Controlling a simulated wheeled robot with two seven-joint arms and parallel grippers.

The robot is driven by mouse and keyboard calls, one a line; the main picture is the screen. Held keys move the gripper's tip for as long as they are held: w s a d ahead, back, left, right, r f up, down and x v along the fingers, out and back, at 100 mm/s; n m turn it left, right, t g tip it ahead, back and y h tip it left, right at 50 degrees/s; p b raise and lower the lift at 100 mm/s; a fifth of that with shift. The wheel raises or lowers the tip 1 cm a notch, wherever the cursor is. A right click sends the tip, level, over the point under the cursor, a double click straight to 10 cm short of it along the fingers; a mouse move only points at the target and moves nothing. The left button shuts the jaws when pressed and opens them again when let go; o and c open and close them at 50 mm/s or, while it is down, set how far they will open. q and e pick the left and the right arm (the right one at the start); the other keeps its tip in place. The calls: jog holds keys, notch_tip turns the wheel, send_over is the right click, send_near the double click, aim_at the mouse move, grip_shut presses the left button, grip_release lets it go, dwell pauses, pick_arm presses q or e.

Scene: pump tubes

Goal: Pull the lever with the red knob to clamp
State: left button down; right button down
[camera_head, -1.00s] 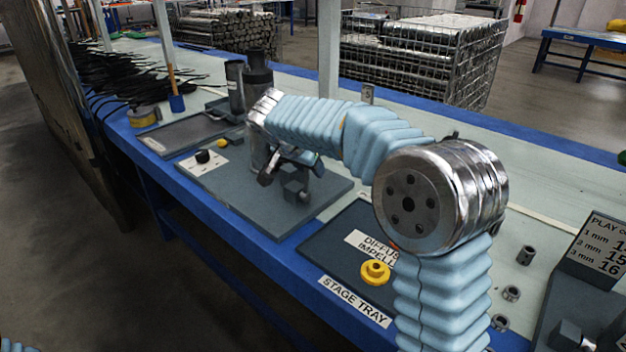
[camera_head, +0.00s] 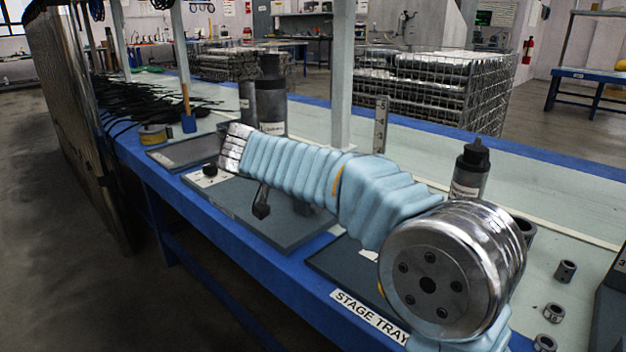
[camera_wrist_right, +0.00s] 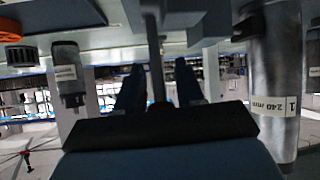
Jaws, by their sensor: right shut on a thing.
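In the right wrist view my right gripper (camera_wrist_right: 158,70) has its two blue fingers on either side of a dark upright bar (camera_wrist_right: 154,45), which looks like the lever, and is shut on it. The red knob does not show clearly. In the head view my right arm reaches left over the dark fixture plate (camera_head: 285,232) and hides most of the clamp and the right gripper. A dark piece (camera_head: 262,203) hangs below the wrist; I cannot tell whether it is a finger or part of the clamp. My left gripper is out of view.
Dark bottles (camera_head: 271,100) stand behind the wrist, and another bottle (camera_head: 470,172) stands behind my forearm. The stage tray label (camera_head: 368,316) lies at the bench's front edge. Small metal rings (camera_head: 553,313) lie at the right. A ruler post (camera_head: 380,125) stands at the back.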

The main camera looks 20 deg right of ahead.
jog(key=c, duration=0.8)
grip_release()
jog(key=shift+c, duration=0.2)
jog(key=p+v, duration=0.1)
jog(key=v, duration=1.3)
jog(key=shift+d, duration=0.1)
jog(key=shift+c, duration=0.4)
